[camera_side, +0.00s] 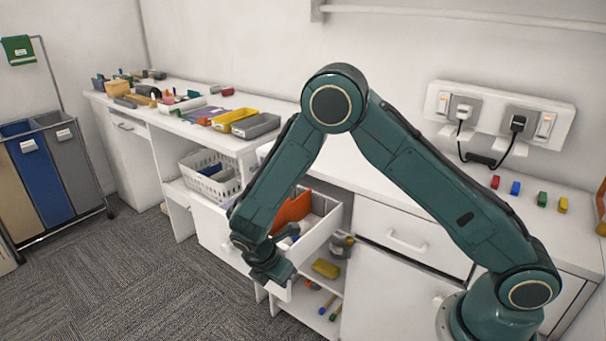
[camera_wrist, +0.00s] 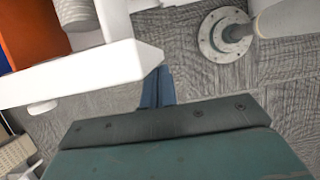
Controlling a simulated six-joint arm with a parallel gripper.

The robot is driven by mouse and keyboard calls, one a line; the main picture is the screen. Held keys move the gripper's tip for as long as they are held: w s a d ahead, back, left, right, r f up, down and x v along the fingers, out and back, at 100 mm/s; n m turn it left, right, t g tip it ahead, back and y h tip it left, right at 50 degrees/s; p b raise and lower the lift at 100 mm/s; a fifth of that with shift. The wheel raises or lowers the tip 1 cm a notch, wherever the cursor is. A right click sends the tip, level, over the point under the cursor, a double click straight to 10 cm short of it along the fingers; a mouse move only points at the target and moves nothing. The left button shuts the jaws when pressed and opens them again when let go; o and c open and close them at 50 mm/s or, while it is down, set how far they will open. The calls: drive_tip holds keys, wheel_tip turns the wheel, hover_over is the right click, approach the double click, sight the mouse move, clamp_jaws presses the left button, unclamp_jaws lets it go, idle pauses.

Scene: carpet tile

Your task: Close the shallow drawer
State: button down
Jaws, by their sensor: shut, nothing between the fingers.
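The shallow white drawer (camera_side: 322,232) is pulled out of the cabinet in the side view. It has an orange divider (camera_side: 295,208) and small items inside. My arm hides part of its front. In the wrist view, the white drawer front (camera_wrist: 80,76) crosses the left side, with a knob-like handle (camera_wrist: 42,107) on its outer face. My gripper (camera_side: 286,272) is low at the front of the drawer. Its shut, empty fingers (camera_wrist: 158,86) show close beside the right end of the drawer front. I cannot tell whether they touch it.
Below the drawer, an open shelf holds a yellow item (camera_side: 326,268) and small coloured pieces. A white basket (camera_side: 212,178) stands left of the drawer. A closed drawer (camera_side: 410,238) is to the right. The carpet (camera_side: 150,285) in front is clear.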

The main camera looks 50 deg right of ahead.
drive_tip(key=d, duration=3)
drive_tip(key=shift+d, duration=0.25)
drive_tip(key=shift+a, duration=0.1)
drive_tip(key=a+r, duration=0.8)
drive_tip(key=r, duration=0.1)
drive_tip(key=shift+a+r, duration=0.15)
drive_tip(key=shift+r, duration=0.1)
